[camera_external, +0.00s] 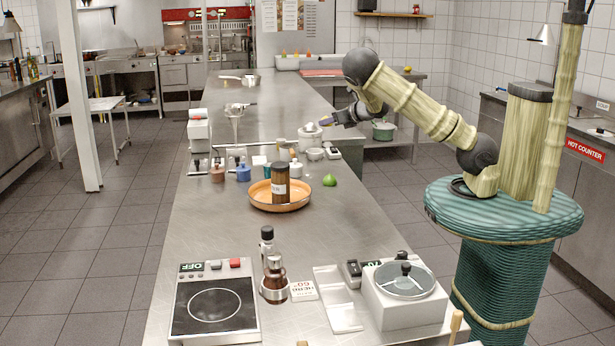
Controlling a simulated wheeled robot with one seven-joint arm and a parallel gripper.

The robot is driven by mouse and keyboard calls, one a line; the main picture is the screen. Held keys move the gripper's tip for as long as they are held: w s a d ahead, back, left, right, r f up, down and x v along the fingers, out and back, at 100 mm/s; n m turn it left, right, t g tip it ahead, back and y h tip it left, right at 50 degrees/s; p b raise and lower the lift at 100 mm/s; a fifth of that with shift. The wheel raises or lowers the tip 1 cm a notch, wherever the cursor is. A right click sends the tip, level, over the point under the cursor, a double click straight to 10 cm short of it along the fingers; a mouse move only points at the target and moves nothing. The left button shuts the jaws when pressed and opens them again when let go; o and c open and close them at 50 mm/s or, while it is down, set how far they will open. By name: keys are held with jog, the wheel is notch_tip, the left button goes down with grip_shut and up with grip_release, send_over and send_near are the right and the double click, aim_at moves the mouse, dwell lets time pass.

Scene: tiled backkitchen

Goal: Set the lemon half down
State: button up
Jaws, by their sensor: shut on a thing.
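My gripper (327,121) is at the end of my arm, which reaches left over the long steel counter (225,220). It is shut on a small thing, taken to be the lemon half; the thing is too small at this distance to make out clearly. The gripper is above the counter, close to a white lidded pot or jar (309,137). I cannot tell the exact gap between them.
An orange round tray (260,202) holds a dark brown jar (280,182). A green fruit-like thing (329,180) lies right of it. White bowls (315,154), small jars and a white dispenser (199,131) stand nearby.

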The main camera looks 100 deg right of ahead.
jog(key=shift+n+t+y, duration=0.6)
jog(key=shift+n, duration=0.1)
jog(key=w+a, duration=0.2)
jog(key=w, duration=0.3)
jog(key=w+a+r+p, duration=0.1)
jog(key=w+a, duration=0.1)
jog(key=w, duration=0.3)
jog(key=w+a+p, duration=0.1)
jog(key=w+a, duration=0.2)
jog(key=w, duration=0.2)
jog(key=shift+w+r, duration=0.15)
jog(key=w+a+n+t+y+p, duration=0.15)
jog(key=w+a+p, duration=0.25)
jog(key=w+a, duration=1.4)
jog(key=w+a+f+n+y+p, duration=0.1)
jog(key=w+a+f, duration=0.1)
jog(key=a, duration=1.3)
jog(key=shift+w+f, duration=0.2)
jog(key=shift+f, duration=2.15)
jog(key=shift+f+p, duration=0.8)
jog(key=shift+f, duration=2.3)
